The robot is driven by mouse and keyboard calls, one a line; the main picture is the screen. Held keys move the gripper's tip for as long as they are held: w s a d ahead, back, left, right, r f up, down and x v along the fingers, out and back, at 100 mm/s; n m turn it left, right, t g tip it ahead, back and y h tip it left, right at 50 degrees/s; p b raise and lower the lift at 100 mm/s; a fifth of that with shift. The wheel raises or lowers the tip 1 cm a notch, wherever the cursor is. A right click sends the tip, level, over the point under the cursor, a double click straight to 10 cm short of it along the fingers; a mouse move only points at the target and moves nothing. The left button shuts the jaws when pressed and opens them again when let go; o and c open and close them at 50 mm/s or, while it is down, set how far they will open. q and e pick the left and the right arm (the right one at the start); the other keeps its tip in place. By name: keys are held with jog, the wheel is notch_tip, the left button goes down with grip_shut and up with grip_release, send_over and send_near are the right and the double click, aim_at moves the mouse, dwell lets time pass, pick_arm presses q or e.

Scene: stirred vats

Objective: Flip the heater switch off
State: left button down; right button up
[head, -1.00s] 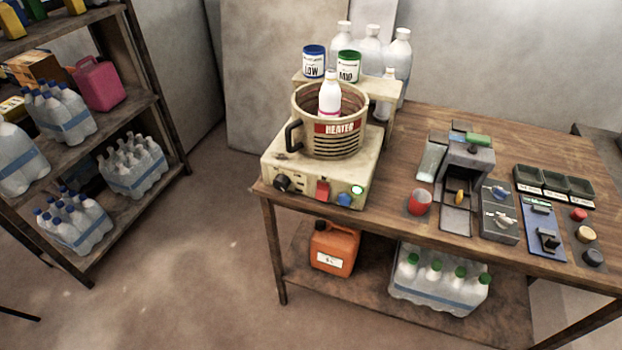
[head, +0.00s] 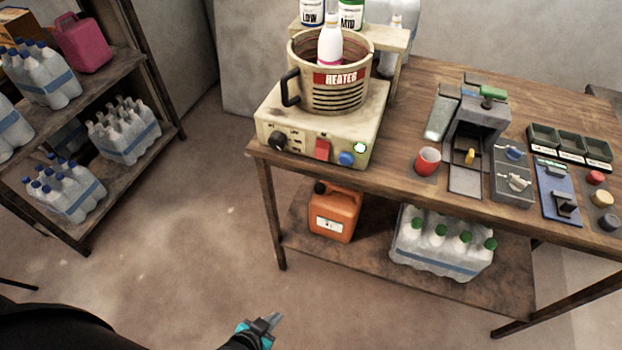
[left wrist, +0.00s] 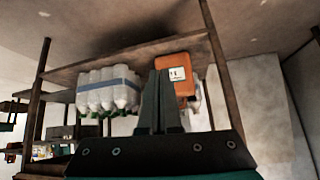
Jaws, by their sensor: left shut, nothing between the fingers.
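The heater (head: 325,125) is a cream box on the left end of the wooden table, with a ribbed pot marked HEATER (head: 330,85) on top. Its front has a red switch (head: 322,150), a black knob (head: 278,141), a blue knob (head: 346,158) and a lit green lamp (head: 360,147). A white bottle (head: 330,45) stands in the pot. My left gripper (head: 275,318) is low at the bottom of the head view, well below and in front of the heater, shut and empty. Its closed fingers (left wrist: 160,100) show in the left wrist view. My right gripper is not in view.
Floor in front is clear.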

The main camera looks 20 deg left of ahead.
pick_arm(q)
jog(key=w+d+r+t+b, duration=0.1)
jog(key=w+r+t+b, duration=0.2)
jog(key=w+r+t, duration=0.5)
jog(key=w+r+n+t+b, duration=0.1)
jog(key=w+r+t+b, duration=0.1)
jog(key=r, duration=0.6)
jog(key=w+r+n+t+b, duration=0.1)
jog(key=w+r+t+b, duration=0.2)
jog(key=r, duration=0.6)
jog(key=shift+w+a+r+y+b, duration=0.3)
jog(key=shift+w, duration=0.5)
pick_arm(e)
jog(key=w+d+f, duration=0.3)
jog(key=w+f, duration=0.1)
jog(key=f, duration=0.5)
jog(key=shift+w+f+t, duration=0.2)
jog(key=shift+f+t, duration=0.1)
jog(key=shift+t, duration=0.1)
pick_arm(q)
jog(key=shift+w, duration=0.1)
